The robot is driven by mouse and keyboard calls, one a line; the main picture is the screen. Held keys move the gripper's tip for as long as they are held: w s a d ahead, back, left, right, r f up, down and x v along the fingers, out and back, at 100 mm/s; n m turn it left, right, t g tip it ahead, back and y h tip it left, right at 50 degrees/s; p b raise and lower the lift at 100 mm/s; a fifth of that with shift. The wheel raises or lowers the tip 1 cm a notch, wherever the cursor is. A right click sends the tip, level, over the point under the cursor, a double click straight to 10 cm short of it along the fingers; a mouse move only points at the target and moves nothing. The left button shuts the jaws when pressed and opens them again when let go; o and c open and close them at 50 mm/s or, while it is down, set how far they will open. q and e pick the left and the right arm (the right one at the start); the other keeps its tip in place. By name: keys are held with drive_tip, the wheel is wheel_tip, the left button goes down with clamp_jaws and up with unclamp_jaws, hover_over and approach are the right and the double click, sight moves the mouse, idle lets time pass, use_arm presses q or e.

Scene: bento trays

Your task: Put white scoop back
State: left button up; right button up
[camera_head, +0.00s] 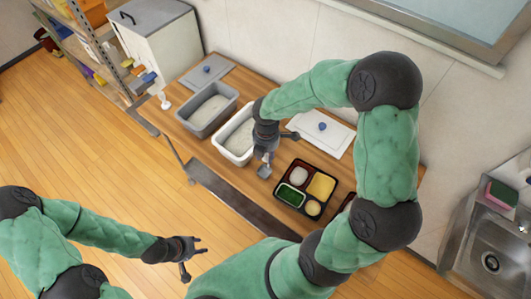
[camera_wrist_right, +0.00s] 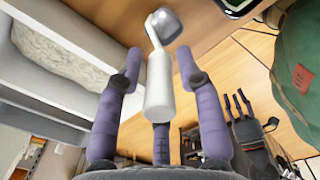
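The white scoop has a white handle (camera_wrist_right: 159,85) and a grey metal head (camera_wrist_right: 165,24). In the right wrist view the handle lies between the fingers of my right gripper (camera_wrist_right: 160,62), with its butt end toward the palm and its head pointing away. Small gaps show beside the handle, so the contact is partly unclear, but the scoop appears held. In the head view the right gripper (camera_head: 266,150) is beside the white bin's right side, with the scoop head (camera_head: 264,172) below it. My left gripper (camera_head: 193,257) is open and empty, away from the table.
A white bin (camera_head: 223,152) and a grey bin (camera_head: 189,119) hold pale contents. A bento tray (camera_head: 313,166) with filled compartments is right of my right gripper. A white lid (camera_head: 341,137) and grey lid (camera_head: 222,66) lie behind. A white object (camera_head: 165,101) stands at the table's left.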

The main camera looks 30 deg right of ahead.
drive_tip(key=shift+r, duration=0.1)
drive_tip(key=shift+r, duration=0.2)
wheel_tip(320, 180, up, 12)
drive_tip(key=shift+s+f+p, duration=0.1)
drive_tip(key=shift+s+p, duration=0.05)
drive_tip(key=shift+p, duration=1.05)
drive_tip(key=shift+f, duration=0.15)
idle(0.6)
